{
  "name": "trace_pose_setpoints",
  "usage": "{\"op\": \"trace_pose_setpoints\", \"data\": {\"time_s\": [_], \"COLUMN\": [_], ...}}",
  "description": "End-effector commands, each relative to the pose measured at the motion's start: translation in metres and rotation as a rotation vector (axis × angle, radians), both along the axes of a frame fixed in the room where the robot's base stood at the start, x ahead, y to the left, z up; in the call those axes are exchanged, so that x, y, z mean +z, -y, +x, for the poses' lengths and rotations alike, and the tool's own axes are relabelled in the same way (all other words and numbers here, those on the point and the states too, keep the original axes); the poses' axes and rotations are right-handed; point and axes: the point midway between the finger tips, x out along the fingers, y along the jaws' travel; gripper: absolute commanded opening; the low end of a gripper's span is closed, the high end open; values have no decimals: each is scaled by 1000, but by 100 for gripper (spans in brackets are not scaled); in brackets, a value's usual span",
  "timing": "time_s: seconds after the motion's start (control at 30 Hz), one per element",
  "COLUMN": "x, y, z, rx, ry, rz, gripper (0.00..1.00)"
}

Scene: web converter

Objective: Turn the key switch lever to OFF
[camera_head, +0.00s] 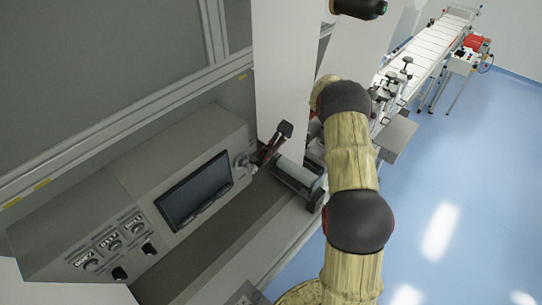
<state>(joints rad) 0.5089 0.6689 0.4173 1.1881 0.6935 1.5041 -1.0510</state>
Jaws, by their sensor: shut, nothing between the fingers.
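A sloped grey control panel (140,182) stands at the left, with a dark screen (194,189) in its face. At the panel's right end is a small light grey fitting (244,164), which may be the key switch lever. Its OFF mark and its setting are too small to read. My gripper (258,160), dark and small in the head view, is beside this fitting and looks shut and empty. I cannot tell whether its fingertips touch the fitting. My arm comes up from the bottom and bends toward the panel, partly hiding the area behind it.
Several labelled dials (113,242) and black switches (149,248) are at the panel's lower left. A pale roller (299,172) lies right of my gripper. A white upright (284,65) rises behind it. A conveyor (432,45) stands at the back right; the blue floor (455,165) there is open.

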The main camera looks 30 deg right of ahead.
Motion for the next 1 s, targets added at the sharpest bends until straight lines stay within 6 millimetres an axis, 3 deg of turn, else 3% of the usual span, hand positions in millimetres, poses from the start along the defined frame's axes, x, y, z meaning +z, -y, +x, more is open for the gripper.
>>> {"op": "trace_pose_setpoints", "data": {"time_s": [0.23, 0.4, 1.0], "x": [-19, -33, -54], "y": [-15, -19, -43], "z": [-1, -3, -12], "rx": [0, -3, 0], "ry": [1, -50, -45], "rz": [-2, 134, 124], "gripper": [0, 0, 0]}}
